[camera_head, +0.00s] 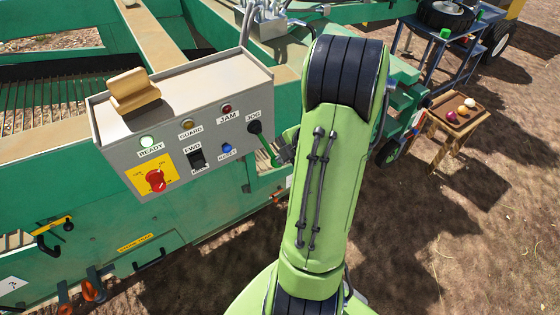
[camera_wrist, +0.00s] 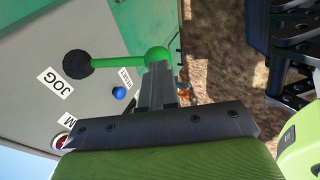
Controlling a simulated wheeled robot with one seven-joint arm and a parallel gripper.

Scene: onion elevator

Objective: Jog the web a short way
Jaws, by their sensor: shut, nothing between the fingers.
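The jog lever has a black round base (camera_head: 254,127) at the right end of the grey control box (camera_head: 215,88), under a JOG label. In the wrist view its green rod (camera_wrist: 118,62) runs from the black base (camera_wrist: 77,64) to a green ball (camera_wrist: 158,54). My gripper (camera_wrist: 158,70) is shut and empty, its fingertips right at the ball; I cannot tell whether they touch it. In the head view my gripper (camera_head: 284,150) is beside the lever's green end (camera_head: 271,156), partly hidden by my arm.
The box carries a lit green READY lamp (camera_head: 147,142), amber GUARD lamp (camera_head: 187,125), red JAM lamp (camera_head: 227,109), black FWD switch (camera_head: 197,158), blue button (camera_head: 227,149) and red rotary switch (camera_head: 155,180). A wooden table (camera_head: 455,120) stands right; bare ground lies between.

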